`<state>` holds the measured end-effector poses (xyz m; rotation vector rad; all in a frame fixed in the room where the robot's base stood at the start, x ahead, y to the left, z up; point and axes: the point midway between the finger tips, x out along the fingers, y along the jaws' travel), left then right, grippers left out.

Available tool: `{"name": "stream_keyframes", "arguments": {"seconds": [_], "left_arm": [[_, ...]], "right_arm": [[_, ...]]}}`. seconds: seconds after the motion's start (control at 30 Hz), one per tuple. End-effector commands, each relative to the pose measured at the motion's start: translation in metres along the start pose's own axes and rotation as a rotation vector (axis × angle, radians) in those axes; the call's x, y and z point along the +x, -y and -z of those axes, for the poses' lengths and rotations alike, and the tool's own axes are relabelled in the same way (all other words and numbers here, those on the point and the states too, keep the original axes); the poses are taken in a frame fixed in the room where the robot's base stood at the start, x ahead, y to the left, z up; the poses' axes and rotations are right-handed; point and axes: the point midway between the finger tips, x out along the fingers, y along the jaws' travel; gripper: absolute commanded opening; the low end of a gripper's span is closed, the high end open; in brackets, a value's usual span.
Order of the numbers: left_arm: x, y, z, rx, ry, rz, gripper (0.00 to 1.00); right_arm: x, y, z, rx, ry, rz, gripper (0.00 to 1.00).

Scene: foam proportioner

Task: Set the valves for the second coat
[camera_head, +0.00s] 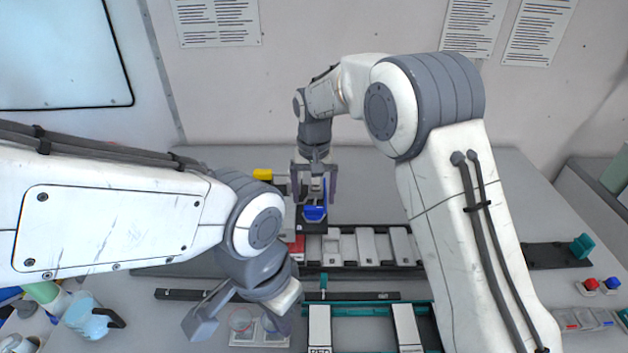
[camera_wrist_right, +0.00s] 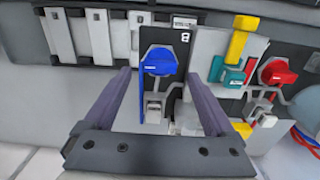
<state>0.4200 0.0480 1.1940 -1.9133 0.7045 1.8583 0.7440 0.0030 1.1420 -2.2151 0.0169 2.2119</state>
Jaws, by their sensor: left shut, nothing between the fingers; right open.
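The blue valve handle (camera_head: 315,213) sits on a dark plate marked B, and shows crosswise in the right wrist view (camera_wrist_right: 160,62). My right gripper (camera_head: 315,190) is open above it, with one finger on each side in the wrist view (camera_wrist_right: 160,76); I cannot tell whether they touch it. A red valve handle (camera_wrist_right: 278,72), a yellow handle (camera_wrist_right: 242,38) and a teal handle (camera_wrist_right: 233,76) are on the neighbouring plates. In the head view the yellow part (camera_head: 262,174) is partly hidden. My left gripper (camera_head: 240,322) is shut and empty near the front of the bench.
A row of pale blocks (camera_head: 367,246) lies right of the blue valve. A teal frame (camera_head: 365,310) with pale strips is in front. A light-blue jug (camera_head: 88,318) stands at the left front.

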Motion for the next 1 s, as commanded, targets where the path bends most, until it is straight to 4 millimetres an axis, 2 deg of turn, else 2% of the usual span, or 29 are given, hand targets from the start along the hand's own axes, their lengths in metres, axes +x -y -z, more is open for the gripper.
{"name": "stream_keyframes", "arguments": {"seconds": [0.03, 0.2, 0.4, 0.53, 0.83, 0.93, 1.0], "left_arm": [[0.006, 0.001, 0.000, -0.001, 0.000, 0.000, 0.00], [0.014, 0.001, -0.001, -0.002, 0.000, 0.000, 0.00], [0.017, 0.001, -0.001, -0.002, 0.000, 0.000, 0.00], [0.017, 0.001, -0.001, -0.001, 0.000, 0.000, 0.00], [0.017, 0.001, -0.001, -0.001, 0.000, 0.000, 0.00], [0.017, 0.001, -0.001, -0.001, 0.000, 0.000, 0.00], [0.017, 0.001, -0.001, -0.001, 0.000, 0.000, 0.00]], "right_arm": [[-0.009, 0.001, 0.002, 0.000, -0.006, 0.003, 0.90], [-0.043, 0.000, 0.002, 0.001, -0.006, 0.002, 0.90], [-0.069, 0.000, 0.001, 0.001, -0.004, 0.001, 0.90], [-0.074, 0.000, 0.001, 0.001, -0.003, 0.001, 0.90], [-0.074, -0.002, 0.000, 0.002, -0.003, 0.001, 0.90], [-0.070, -0.013, -0.003, 0.005, -0.009, 0.003, 0.90], [-0.065, -0.029, -0.008, 0.005, -0.022, 0.008, 0.90]]}}
